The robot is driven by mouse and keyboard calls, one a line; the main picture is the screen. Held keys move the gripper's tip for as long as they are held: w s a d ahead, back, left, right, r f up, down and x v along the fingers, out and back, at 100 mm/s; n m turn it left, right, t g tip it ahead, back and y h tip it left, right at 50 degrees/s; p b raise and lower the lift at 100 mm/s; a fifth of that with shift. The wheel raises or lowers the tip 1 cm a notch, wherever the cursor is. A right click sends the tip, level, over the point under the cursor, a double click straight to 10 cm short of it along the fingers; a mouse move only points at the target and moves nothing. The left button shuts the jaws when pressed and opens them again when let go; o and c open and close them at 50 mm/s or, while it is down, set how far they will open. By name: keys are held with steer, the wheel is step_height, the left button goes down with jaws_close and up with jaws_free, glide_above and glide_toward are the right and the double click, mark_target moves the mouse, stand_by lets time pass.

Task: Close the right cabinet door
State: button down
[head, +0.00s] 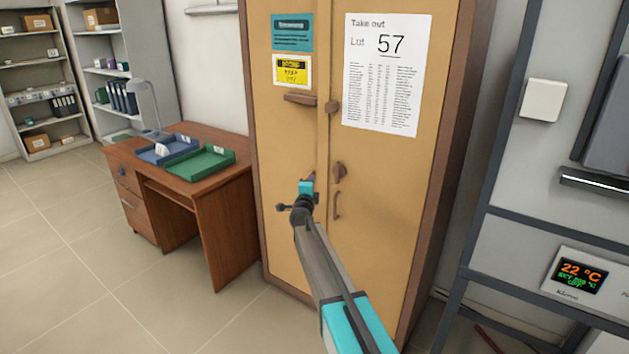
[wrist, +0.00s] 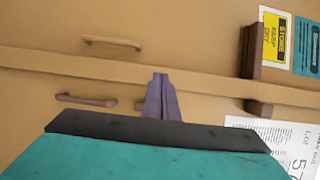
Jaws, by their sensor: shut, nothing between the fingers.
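The tan cabinet stands in the middle of the head view. Its right door (head: 385,190) carries a "Take out Lot 57" sheet, a brown knob (head: 339,172) and a handle (head: 337,206). The left door (head: 285,150) bears teal and yellow labels. The right door looks about flush with the left; I cannot tell whether it is fully shut. My gripper (head: 307,186) is in front of the doors near their seam. In the wrist view my gripper (wrist: 160,78) is shut and empty, over the seam strip (wrist: 60,62). It hides part of the knob. Contact is unclear.
A brown latch bar (head: 300,98) is on the left door. A wooden desk (head: 225,190) with blue and green trays stands left of the cabinet. A grey metal frame with a temperature display (head: 580,275) stands at right. The floor at left is clear.

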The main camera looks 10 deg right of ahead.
steer(key=shift+s+a+b, duration=0.2)
steer(key=shift+s+a, duration=0.6)
steer(key=shift+s, duration=0.2)
steer(key=shift+s+a+b, duration=0.15)
steer(key=shift+s+a, duration=0.6)
steer(key=shift+s, duration=0.25)
